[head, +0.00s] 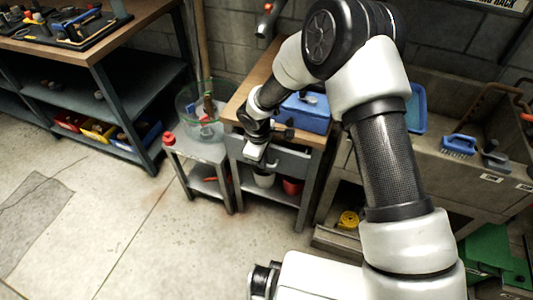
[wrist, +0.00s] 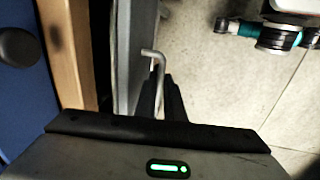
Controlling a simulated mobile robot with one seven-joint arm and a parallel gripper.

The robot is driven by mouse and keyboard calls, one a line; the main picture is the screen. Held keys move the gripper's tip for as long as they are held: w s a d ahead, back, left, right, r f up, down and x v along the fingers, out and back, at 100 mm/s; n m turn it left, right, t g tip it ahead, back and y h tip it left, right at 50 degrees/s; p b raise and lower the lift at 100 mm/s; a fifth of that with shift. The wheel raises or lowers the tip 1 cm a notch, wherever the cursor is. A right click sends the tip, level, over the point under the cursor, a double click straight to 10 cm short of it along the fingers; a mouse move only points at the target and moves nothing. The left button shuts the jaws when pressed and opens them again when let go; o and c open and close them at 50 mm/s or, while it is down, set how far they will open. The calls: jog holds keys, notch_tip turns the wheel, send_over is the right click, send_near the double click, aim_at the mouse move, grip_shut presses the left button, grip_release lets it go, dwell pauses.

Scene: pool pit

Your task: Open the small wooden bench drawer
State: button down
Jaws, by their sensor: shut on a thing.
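The small wooden bench (head: 243,93) stands against the wall in the head view, with a wood top and grey frame. Its grey drawer (head: 291,160) is below the top; the drawer front (wrist: 134,45) shows edge-on in the wrist view, beside the wood edge with a dark gap between them. I cannot tell clearly how far the drawer stands out. A bent metal bar handle (wrist: 155,55) sticks out from the front. My gripper (wrist: 163,95) is shut on the handle, its dark fingers on either side of the bar. In the head view my wrist hides part of the drawer front.
A blue box (head: 309,115) sits on the bench top. A small grey table (head: 205,152) with a clear bowl (head: 189,103) stands close at left. A white pot (head: 264,179) and a red pot (head: 292,187) are beneath the drawer. The floor (head: 150,225) in front is clear.

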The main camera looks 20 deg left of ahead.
jog(key=s+a+b, duration=0.1)
jog(key=s+b, duration=0.4)
jog(key=s, duration=1)
jog(key=shift+a, duration=0.1)
jog(key=c, duration=1.8)
grip_release()
jog(key=shift+c, duration=0.2)
jog(key=s+r+p, duration=0.3)
jog(key=r+p, duration=0.2)
jog(key=r, duration=1.2)
jog(key=shift+a, duration=0.15)
jog(key=shift+s+r, duration=0.1)
